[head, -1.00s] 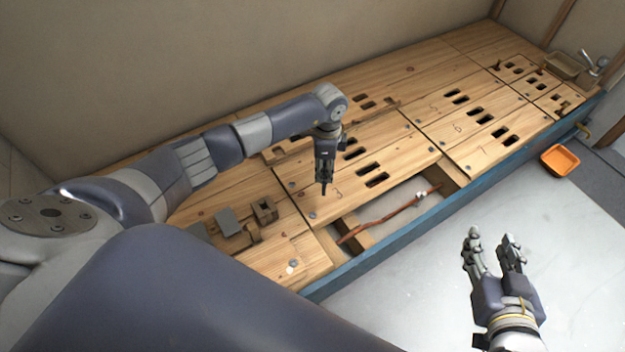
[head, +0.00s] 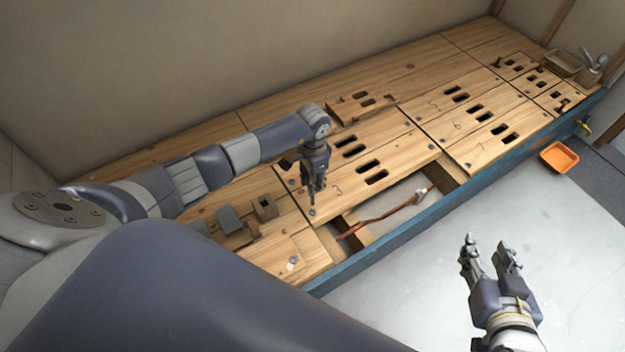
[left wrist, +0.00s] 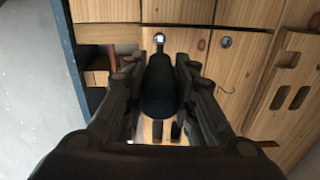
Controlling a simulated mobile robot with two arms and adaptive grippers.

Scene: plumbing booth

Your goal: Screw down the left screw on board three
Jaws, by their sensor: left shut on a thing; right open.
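Board three (head: 325,165) is a wooden board with paired dark slots and a "3" marked on it. A grey screw (head: 312,211) sits at its near left corner; it also shows in the left wrist view (left wrist: 159,39). My left gripper (head: 315,182) is shut on a dark screwdriver (left wrist: 160,92), held roughly upright with its shaft pointing down at that screw. The tip is at or just above the screw; I cannot tell whether they touch. Another screw (head: 291,181) is at the board's left edge. My right gripper (head: 489,250) is open and empty, over the floor.
Beside board three is an open gap with a copper pipe (head: 380,220). A loose slotted piece (head: 361,104) lies behind. Wooden blocks (head: 265,207) stand to the left. An orange tray (head: 559,158) is on the right; the pale floor (head: 410,290) in front is clear.

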